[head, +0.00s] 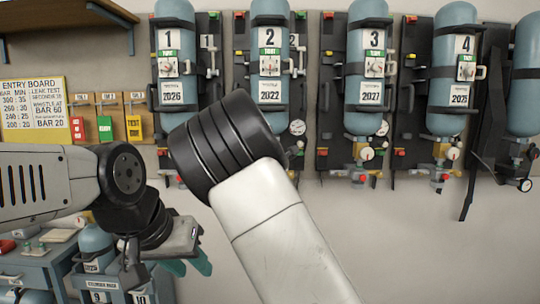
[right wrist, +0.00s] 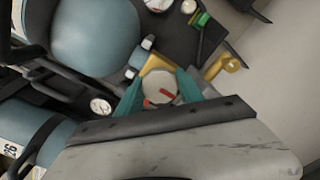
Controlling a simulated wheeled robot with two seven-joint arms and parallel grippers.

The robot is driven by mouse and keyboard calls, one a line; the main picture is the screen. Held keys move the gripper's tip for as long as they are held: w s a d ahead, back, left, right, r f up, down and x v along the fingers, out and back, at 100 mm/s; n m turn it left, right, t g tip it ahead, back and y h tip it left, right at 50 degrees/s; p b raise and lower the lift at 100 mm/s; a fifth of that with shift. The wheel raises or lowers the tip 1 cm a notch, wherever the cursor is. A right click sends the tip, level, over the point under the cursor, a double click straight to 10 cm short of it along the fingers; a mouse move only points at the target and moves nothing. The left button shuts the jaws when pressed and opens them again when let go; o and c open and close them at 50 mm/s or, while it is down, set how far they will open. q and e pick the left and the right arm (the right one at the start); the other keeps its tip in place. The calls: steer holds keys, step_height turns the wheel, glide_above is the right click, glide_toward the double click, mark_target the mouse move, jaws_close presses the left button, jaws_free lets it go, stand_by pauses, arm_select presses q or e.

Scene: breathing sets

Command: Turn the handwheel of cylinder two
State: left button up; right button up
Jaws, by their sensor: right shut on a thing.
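Cylinder two (head: 270,92) is a blue bottle hung upside down on the wall rack. Its lower end and valve are hidden behind my right arm in the head view. In the right wrist view, the teal fingers of my right gripper (right wrist: 160,92) are shut on a round pale piece with red marks, seemingly the handwheel (right wrist: 161,84), on a brass valve below the blue bottle (right wrist: 95,40). My left gripper (head: 190,263) hangs low at the left, away from the rack; its teal fingers are seen edge-on and their gap is unclear.
Cylinder one (head: 174,85) hangs left of it, cylinder three (head: 367,92) and cylinder four (head: 455,92) to the right. A pressure gauge (right wrist: 101,106) is close to my right gripper. A cart with cylinders (head: 95,260) stands lower left. The wall at lower right is clear.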

steer(key=o, duration=1.4)
steer(key=shift+s, duration=0.1)
steer(key=s, duration=0.7)
steer(key=shift+s, duration=0.3)
